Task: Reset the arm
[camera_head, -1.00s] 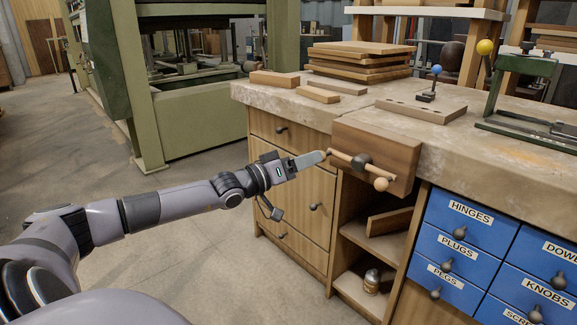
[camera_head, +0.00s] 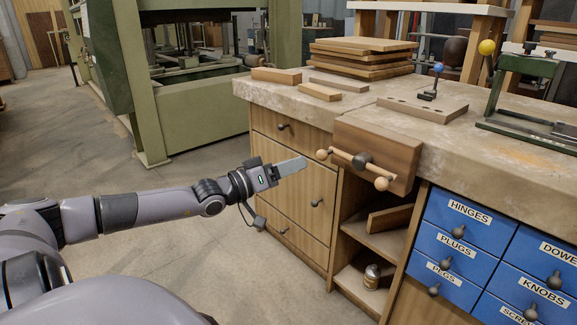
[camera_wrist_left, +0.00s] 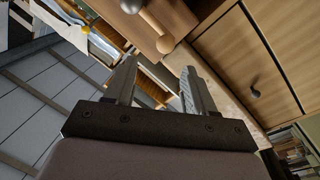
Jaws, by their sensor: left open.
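My left gripper (camera_head: 290,167) is in front of the workbench's wooden drawers, left of the wooden vise. In the left wrist view its two fingers (camera_wrist_left: 158,85) stand apart with nothing between them. My left arm (camera_head: 150,207) reaches in from the left, stretched toward the bench. The wooden vise (camera_head: 376,153) has a bar handle with round ends, and the gripper is apart from it. In the left wrist view the vise handle (camera_wrist_left: 150,20) shows at the top. My right gripper is not in view.
The workbench (camera_head: 470,150) carries stacked boards (camera_head: 362,58), loose wood blocks and a green clamp frame (camera_head: 525,90). Blue labelled drawers (camera_head: 470,215) sit at the lower right. A large green press (camera_head: 205,115) stands behind. The floor (camera_head: 110,165) left of the bench is clear.

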